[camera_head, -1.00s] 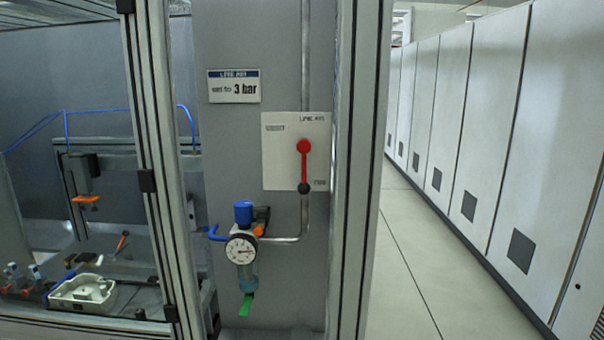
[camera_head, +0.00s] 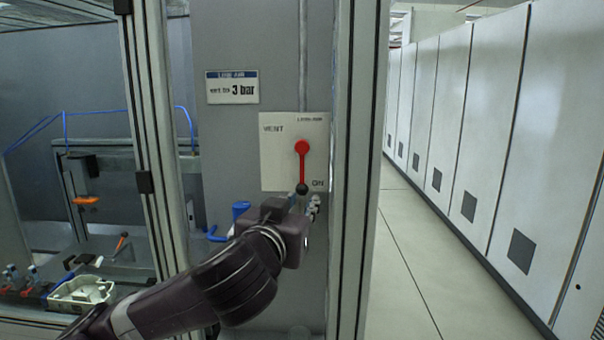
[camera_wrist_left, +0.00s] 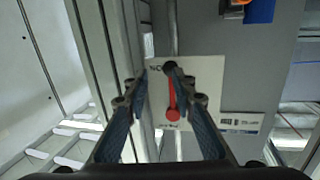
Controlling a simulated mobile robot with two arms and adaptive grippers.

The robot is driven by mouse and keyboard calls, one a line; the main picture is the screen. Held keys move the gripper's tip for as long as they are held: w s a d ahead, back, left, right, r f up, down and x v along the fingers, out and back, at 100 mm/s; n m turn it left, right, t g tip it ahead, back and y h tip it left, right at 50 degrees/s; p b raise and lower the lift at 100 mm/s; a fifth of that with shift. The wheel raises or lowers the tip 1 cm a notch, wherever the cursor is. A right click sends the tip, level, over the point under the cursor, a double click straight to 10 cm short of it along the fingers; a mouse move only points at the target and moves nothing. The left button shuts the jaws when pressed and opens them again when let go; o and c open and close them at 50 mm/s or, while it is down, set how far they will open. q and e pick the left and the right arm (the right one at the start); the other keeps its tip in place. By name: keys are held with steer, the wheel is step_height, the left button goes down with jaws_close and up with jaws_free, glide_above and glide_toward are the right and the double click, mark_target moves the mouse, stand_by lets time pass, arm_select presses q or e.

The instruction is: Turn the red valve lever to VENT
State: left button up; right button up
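The red valve lever (camera_head: 302,165) hangs straight down on a white plate (camera_head: 278,150). Its black knob (camera_head: 302,189) is beside the word ON, and VENT is printed at the plate's upper left. My left gripper (camera_head: 304,203) is just below the knob in the head view. In the left wrist view the red lever (camera_wrist_left: 172,96) and its black knob (camera_wrist_left: 170,66) show between the open fingers of my left gripper (camera_wrist_left: 169,97). The fingers appear apart from the lever; contact cannot be told. My right gripper is not in view.
A blue-topped regulator (camera_head: 241,209) is mostly hidden behind my left arm. A metal frame post (camera_head: 352,180) stands right of the plate. A white tray (camera_head: 68,306) is at lower left. The aisle floor at right is clear.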

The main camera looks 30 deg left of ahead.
mark_target(302, 174)
arm_select(q)
steer(key=shift+n+t+y, duration=0.3)
steer(key=shift+n+y, duration=0.1)
steer(key=w+a+r, duration=0.1)
steer(key=w+a+r+p, duration=0.1)
steer(key=w, duration=0.1)
steer(key=w+a+r+p, duration=0.1)
steer(key=w+r, duration=0.1)
steer(key=shift+w+a, duration=0.25)
steer(key=shift+a, duration=0.15)
steer(key=shift+w+a+f+p, duration=0.15)
steer(key=shift+w+p, duration=0.15)
steer(key=shift+w, duration=0.25)
jaws_close()
